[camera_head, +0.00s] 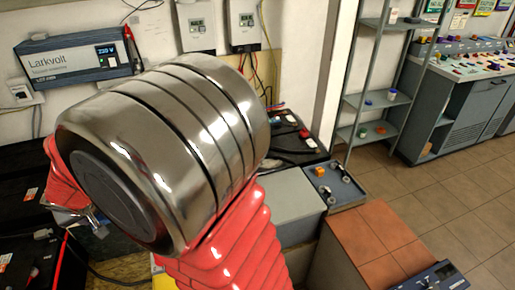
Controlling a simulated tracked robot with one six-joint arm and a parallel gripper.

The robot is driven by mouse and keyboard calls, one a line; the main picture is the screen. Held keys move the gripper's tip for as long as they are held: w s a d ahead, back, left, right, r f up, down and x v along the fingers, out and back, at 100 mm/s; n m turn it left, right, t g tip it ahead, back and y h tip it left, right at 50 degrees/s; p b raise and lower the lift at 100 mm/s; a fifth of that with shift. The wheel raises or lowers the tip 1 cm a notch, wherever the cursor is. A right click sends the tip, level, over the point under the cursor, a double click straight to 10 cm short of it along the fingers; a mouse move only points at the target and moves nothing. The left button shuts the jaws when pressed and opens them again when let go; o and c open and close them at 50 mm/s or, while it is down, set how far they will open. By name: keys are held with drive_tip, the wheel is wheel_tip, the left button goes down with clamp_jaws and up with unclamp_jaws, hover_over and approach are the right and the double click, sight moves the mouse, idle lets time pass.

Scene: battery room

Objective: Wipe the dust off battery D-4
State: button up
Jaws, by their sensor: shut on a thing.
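My arm's large metal joint and red sleeves fill the middle and left of the head view. Small metal parts of my gripper (92,219) show at the left, below the red sleeve and beside the joint. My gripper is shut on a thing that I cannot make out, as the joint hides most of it. Black batteries (18,185) with orange and white labels stand at the left edge, close to my gripper. I cannot read which one is D-4, and I cannot make out dust on them.
A Larkvolt charger (75,58) and two wall units (243,27) hang behind. More dark batteries (297,145) with cables stand behind my arm. A grey box with terminals (337,187) stands to their right. Shelving (372,95) and a control desk (460,100) are farther right. The tiled floor (440,195) there is clear.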

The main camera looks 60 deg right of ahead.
drive_tip(key=w+d+f+m+g+h, duration=0.1)
drive_tip(key=d+f+m, duration=0.1)
drive_tip(key=d, duration=0.9)
drive_tip(key=w+d+f+m+g+h, duration=0.1)
drive_tip(key=w+d+f+m, duration=0.15)
drive_tip(key=d, duration=0.95)
drive_tip(key=w+d+f+m+g+h, duration=0.1)
drive_tip(key=d+m, duration=0.2)
drive_tip(key=d, duration=0.8)
drive_tip(key=s+d+f+m+g, duration=0.1)
drive_tip(key=s+d, duration=0.4)
drive_tip(key=d, duration=0.5)
drive_tip(key=s+d+f+m+g+h, duration=0.1)
drive_tip(key=s+d+f+m, duration=0.2)
drive_tip(key=d, duration=0.6)
drive_tip(key=s+d+f+m, duration=0.2)
drive_tip(key=s+d+f, duration=0.2)
drive_tip(key=s+d, duration=0.4)
drive_tip(key=d, duration=0.2)
drive_tip(key=shift+d+f+g+h, duration=0.25)
drive_tip(key=shift+d+g+h, duration=0.05)
drive_tip(key=shift+d+g, duration=0.1)
drive_tip(key=shift+f, duration=0.15)
